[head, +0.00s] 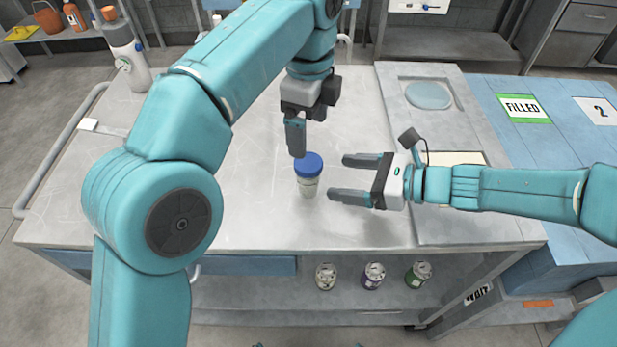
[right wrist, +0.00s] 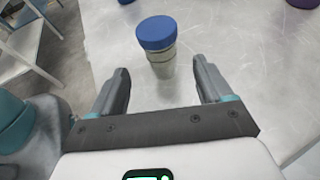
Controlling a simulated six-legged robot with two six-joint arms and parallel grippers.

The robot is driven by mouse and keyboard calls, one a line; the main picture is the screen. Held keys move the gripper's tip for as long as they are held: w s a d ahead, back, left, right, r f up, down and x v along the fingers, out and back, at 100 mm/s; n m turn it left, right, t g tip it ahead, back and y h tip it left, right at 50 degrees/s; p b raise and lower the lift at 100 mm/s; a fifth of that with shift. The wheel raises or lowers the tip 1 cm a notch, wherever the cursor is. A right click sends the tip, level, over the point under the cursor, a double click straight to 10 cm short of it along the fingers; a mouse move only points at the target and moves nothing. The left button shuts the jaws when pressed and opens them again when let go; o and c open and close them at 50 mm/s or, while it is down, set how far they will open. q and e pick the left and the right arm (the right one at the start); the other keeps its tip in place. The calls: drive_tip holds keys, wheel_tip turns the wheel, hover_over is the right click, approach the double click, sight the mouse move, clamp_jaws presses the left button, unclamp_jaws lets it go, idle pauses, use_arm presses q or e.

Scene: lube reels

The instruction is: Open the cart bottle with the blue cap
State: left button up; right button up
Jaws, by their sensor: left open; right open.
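The bottle (head: 308,187) with the blue cap (head: 308,165) stands upright on the cart top (head: 250,200). The cap looks seated on it. My left gripper (head: 297,150) points down just above and behind the cap; its fingers overlap in the head view. My right gripper (head: 338,178) is open and level, to the right of the bottle, its fingers pointing at it. In the right wrist view the bottle (right wrist: 161,68) and its blue cap (right wrist: 156,32) stand ahead, beyond the fingertips (right wrist: 160,78). Nothing is between the right fingers.
Several small containers, such as a green one (head: 418,274) and a purple one (head: 373,275), stand on the lower shelf. A recessed panel with a round blue disc (head: 428,96) is at the right of the cart. A blue surface with a FILLED label (head: 523,107) lies farther right.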

sight(315, 174)
use_arm(q)
drive_tip(key=shift+w, duration=0.1)
use_arm(e)
drive_tip(key=x, duration=0.6)
drive_tip(key=shift+w+a, duration=0.1)
use_arm(q)
drive_tip(key=shift+a, duration=0.1)
use_arm(e)
drive_tip(key=shift+a+f, duration=0.15)
drive_tip(key=shift+a, duration=0.35)
drive_tip(key=shift+w, duration=0.15)
